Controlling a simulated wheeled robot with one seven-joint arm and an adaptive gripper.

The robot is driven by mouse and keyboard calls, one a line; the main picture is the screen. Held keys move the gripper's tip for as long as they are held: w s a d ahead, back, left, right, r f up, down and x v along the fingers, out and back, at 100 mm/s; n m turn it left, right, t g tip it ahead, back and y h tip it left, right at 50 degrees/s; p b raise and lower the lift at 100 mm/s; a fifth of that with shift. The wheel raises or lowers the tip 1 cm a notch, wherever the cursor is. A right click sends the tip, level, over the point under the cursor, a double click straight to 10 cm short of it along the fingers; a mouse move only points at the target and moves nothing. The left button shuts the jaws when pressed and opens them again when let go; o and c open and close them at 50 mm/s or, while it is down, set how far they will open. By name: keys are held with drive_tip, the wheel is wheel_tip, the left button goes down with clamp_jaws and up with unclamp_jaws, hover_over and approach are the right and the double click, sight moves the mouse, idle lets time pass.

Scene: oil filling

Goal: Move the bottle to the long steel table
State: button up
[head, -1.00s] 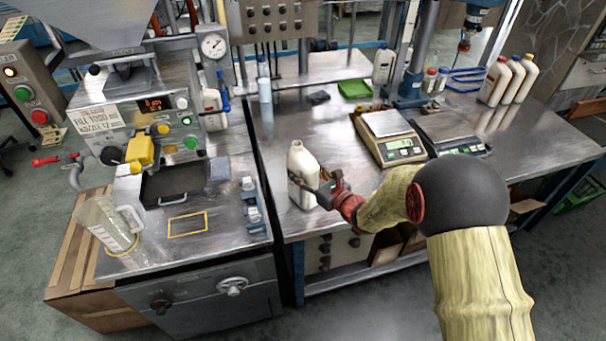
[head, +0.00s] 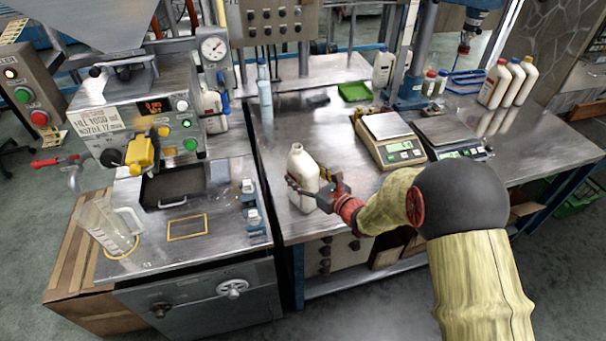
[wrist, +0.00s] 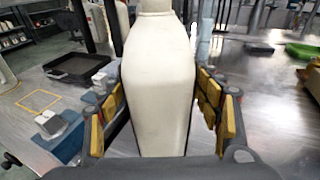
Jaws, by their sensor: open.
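The white bottle (head: 302,172), with no cap seen on its neck, stands upright on the long steel table (head: 310,128) near its front left part. My gripper (head: 308,192) is at the bottle, low on its body, reaching in from the right. In the wrist view the bottle (wrist: 158,90) stands between the two yellow-padded fingers of my gripper (wrist: 160,115). The fingers are open, with a gap visible at the right pad; whether the left pad touches is unclear.
Two scales (head: 403,152) stand to the right on the table. Several capped bottles (head: 503,82) stand at the back right. A green tray (head: 354,91) lies at the back. The filling machine (head: 150,120) is on the left, with a clear jug (head: 112,228) on its bench.

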drive_tip(key=p+v, duration=0.3)
drive_tip(key=v, duration=0.9)
drive_tip(key=s+a+r+n+g+y, duration=0.1)
drive_tip(key=s+a+r+n+g, duration=0.4)
drive_tip(key=s+n, duration=0.3)
drive_tip(key=s+a+r+n+g+y, duration=0.1)
drive_tip(key=s+a+r+n+g, duration=0.25)
drive_tip(key=s+r+n, duration=0.4)
drive_tip(key=s+d+n+g+h, duration=0.2)
drive_tip(key=s+d+n+h, duration=0.4)
drive_tip(key=s, duration=0.3)
drive_tip(key=s+d+r+n+t+h, duration=0.1)
drive_tip(key=s+d+r+n+h, duration=0.1)
drive_tip(key=d, duration=0.5)
drive_tip(key=s+d+r+n+t+h, duration=0.2)
drive_tip(key=d+r+n+h, duration=0.1)
drive_tip(key=d, duration=0.4)
drive_tip(key=shift+s+d+r+n+h, duration=0.2)
drive_tip(key=shift+r+n+h, duration=0.2)
drive_tip(key=shift+n+h, duration=0.35)
drive_tip(key=shift+t, duration=0.25)
